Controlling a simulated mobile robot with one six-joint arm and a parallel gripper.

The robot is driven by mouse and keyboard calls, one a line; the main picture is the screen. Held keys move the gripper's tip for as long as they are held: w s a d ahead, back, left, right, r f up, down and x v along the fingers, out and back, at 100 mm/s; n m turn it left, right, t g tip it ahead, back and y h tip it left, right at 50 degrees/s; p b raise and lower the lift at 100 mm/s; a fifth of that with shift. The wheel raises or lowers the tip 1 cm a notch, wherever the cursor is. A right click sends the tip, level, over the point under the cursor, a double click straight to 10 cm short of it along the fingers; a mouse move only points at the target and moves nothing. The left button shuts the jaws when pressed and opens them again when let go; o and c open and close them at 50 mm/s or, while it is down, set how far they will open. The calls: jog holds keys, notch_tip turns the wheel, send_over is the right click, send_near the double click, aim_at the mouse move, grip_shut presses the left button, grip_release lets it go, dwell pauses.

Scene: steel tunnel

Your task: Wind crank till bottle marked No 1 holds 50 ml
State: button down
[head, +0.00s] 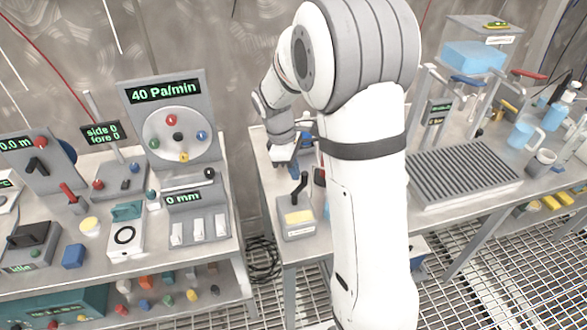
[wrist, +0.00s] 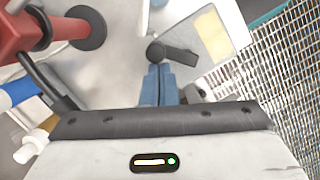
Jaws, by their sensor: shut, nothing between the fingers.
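A black crank (head: 300,187) stands on a small grey box with a pale yellow panel (head: 298,217) at the left end of the right-hand bench. In the wrist view the crank (wrist: 178,54) lies just beyond my fingertips, close to them; I cannot tell whether they touch. My gripper (head: 294,171) has blue fingers. They are together and empty, and they show in the wrist view too (wrist: 158,70). I see no bottle that I can read as No 1. My arm hides part of the bench behind it.
A red fixture with a dark round disc (wrist: 85,27) stands left of my fingers in the wrist view. Light-blue jugs (head: 521,133) and a ribbed grey tray (head: 463,178) are at the right. The left bench (head: 205,258) holds dials and displays. A gap separates the benches.

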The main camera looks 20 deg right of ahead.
jog(key=shift+d+m, duration=0.2)
jog(key=shift+m, duration=0.2)
jog(key=m, duration=0.1)
jog(key=d+m, duration=0.1)
jog(key=m, duration=0.2)
jog(key=shift+s+d+g+y+p, duration=0.15)
jog(key=shift+s+g+y+p, duration=0.15)
jog(key=shift+s+g+y, duration=0.1)
jog(key=shift+s+d, duration=0.1)
jog(key=shift+d, duration=0.05)
jog(key=shift+s+d, duration=0.1)
dwell(0.4)
